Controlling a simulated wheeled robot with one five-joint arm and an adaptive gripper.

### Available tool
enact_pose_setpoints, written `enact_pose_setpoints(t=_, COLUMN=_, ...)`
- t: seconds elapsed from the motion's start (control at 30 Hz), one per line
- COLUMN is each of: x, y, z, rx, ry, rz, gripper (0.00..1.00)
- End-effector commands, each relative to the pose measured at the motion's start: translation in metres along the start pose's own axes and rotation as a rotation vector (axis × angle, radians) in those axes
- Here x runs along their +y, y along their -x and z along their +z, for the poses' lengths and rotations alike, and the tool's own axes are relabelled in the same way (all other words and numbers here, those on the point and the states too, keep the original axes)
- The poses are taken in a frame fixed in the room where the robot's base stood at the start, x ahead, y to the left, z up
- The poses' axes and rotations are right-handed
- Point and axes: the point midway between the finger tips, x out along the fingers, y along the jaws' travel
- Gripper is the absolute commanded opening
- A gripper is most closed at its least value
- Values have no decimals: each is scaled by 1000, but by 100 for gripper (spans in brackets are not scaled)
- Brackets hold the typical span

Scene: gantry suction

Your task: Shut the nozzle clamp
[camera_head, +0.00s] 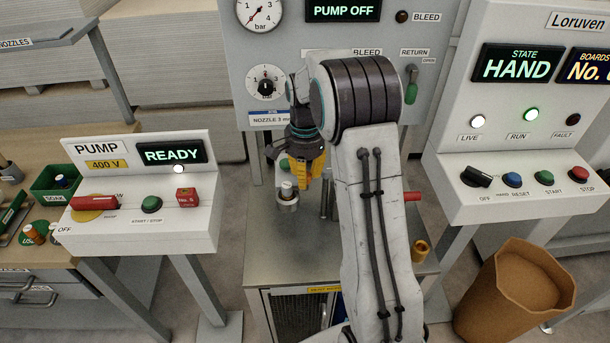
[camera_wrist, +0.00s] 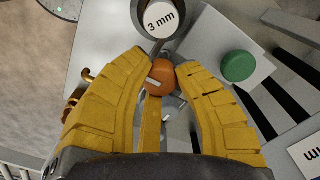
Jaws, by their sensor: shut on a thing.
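My gripper (camera_head: 308,178) reaches down over the grey cabinet top in the head view. The knob sits right beside a grey ring holder (camera_wrist: 138,18) with a white-topped nozzle marked "3 mm" (camera_wrist: 161,18). It looks like the nozzle clamp's handle; whether the clamp stands open or shut I cannot tell.
A green round cap (camera_wrist: 238,66) lies right of the fingers in the wrist view. The gauge panel (camera_head: 240,90) stands behind my arm. A pump box (camera_head: 140,228) is at left, a control console (camera_head: 520,207) at right. A brown bin (camera_head: 470,300) stands at lower right.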

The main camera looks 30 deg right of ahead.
Motion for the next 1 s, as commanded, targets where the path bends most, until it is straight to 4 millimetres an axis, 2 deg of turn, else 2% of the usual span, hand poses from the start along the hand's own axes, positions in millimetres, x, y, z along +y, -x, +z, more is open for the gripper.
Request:
enact_pose_setpoints(t=0.23, x=1, y=-2, z=1, rx=-3, ry=2, rz=4, gripper=0)
enact_pose_setpoints(t=0.27, x=1, y=-2, z=1, rx=-3, ry=1, rz=5, gripper=31)
enact_pose_setpoints(t=0.53, x=0, y=-1, z=0, rx=-2, ry=0, rz=3, gripper=55)
enact_pose_setpoints(t=0.83, x=0, y=1, z=0, rx=-1, ry=-1, rz=1, gripper=55)
enact_pose_setpoints(t=1.0, x=-1, y=17, z=0, rx=1, ry=-1, rz=-1, gripper=55)
